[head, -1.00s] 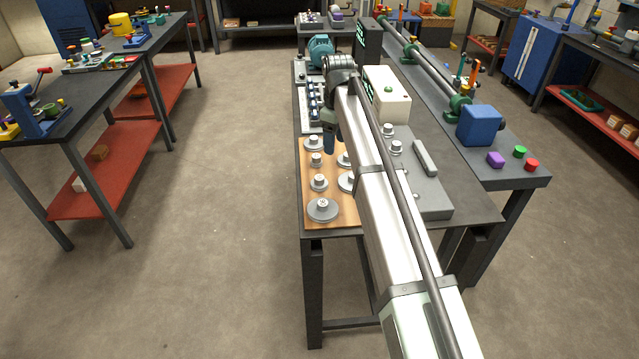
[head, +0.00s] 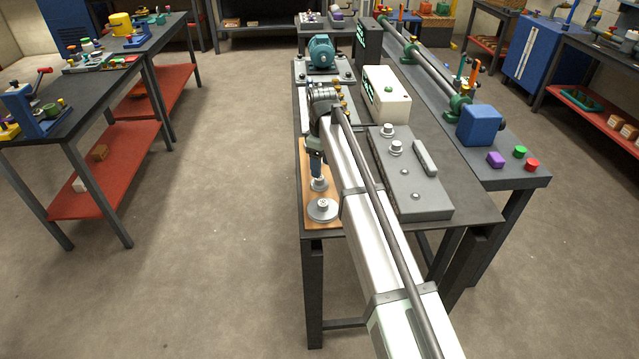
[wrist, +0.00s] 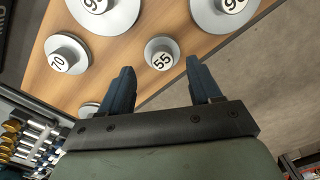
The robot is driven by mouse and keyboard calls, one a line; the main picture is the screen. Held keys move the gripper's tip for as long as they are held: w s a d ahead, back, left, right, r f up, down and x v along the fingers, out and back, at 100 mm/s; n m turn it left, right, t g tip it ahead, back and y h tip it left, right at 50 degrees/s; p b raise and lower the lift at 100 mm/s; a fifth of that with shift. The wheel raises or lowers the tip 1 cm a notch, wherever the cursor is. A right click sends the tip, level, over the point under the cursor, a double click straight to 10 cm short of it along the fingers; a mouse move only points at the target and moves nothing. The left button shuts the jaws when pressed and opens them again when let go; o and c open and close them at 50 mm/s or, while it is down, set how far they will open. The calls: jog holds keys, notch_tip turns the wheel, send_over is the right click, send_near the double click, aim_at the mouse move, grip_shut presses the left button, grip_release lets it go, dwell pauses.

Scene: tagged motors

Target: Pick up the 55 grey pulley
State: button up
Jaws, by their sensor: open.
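The 55 grey pulley (wrist: 162,58) is a small round disc with a raised hub and a white label reading 55. It stands on the wooden board (wrist: 150,85) in the wrist view, close to the board's edge. My gripper (wrist: 159,66) is open, with one dark blue finger to each side of the pulley in the picture and nothing held. In the head view my gripper (head: 317,174) points down over the left part of the board. There my arm and fingers hide several of the pulleys, and I cannot make out the 55 label.
The 70 pulley (wrist: 66,55) is to the left in the wrist view. Two larger pulleys are at the top, one left (wrist: 97,12) and one right (wrist: 228,8). A grey plate (head: 408,180) lies right of my arm, and a cream box (head: 386,95) stands behind it.

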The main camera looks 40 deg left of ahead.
aim_at(319, 182)
jog(key=shift+s+a+f, duration=0.1)
jog(key=shift+f, duration=1.2)
jog(key=shift+s+a+f, duration=0.1)
jog(key=shift+f, duration=1.2)
jog(key=shift+c, duration=0.3)
jog(key=c, duration=0.7)
jog(key=shift+o, duration=0.2)
jog(key=shift+r, duration=0.2)
